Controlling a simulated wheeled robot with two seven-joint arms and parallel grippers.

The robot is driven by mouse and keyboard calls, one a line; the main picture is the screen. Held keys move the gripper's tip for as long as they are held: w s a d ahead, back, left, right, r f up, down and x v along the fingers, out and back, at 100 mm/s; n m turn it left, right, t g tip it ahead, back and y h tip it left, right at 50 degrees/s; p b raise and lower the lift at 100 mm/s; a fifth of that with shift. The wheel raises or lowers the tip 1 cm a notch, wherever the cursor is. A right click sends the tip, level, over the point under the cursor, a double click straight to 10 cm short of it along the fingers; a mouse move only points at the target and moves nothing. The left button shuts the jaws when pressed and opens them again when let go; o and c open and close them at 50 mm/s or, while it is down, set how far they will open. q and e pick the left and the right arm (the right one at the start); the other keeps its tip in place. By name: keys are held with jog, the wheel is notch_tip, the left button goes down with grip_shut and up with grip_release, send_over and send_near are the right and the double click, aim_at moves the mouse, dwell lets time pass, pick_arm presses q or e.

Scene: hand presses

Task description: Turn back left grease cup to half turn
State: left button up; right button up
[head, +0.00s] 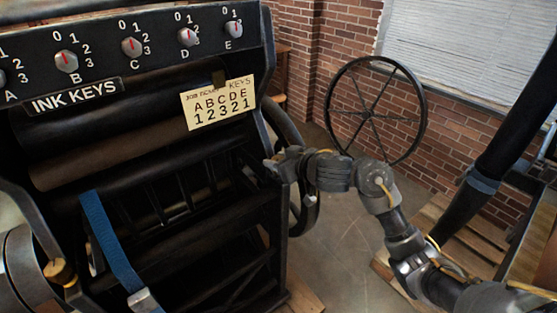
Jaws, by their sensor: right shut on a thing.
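The dark press (250,215) fills the left half of the head view. My right gripper (274,164) reaches in from the right and is at the press's right side frame, below the card. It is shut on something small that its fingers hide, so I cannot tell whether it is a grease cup. A small brass-coloured knob-like piece (59,271) shows at the lower left; I cannot tell whether it is a grease cup. No grease cup shows clearly. My left gripper is not in view.
A row of ink keys, such as the red-marked dial B (67,62), runs along the press top. A card (218,103) hangs below them. A blue strap (112,240) hangs at the front. A large spoked wheel (418,115) stands behind my right arm. Open floor (345,265) lies right of the press.

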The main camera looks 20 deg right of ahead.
jog(key=shift+m+h, duration=0.7)
jog(key=shift+h, duration=0.1)
jog(key=shift+t, duration=0.3)
jog(key=o, duration=1)
jog(key=shift+p+v, duration=3.3)
jog(key=shift+v, duration=2.15)
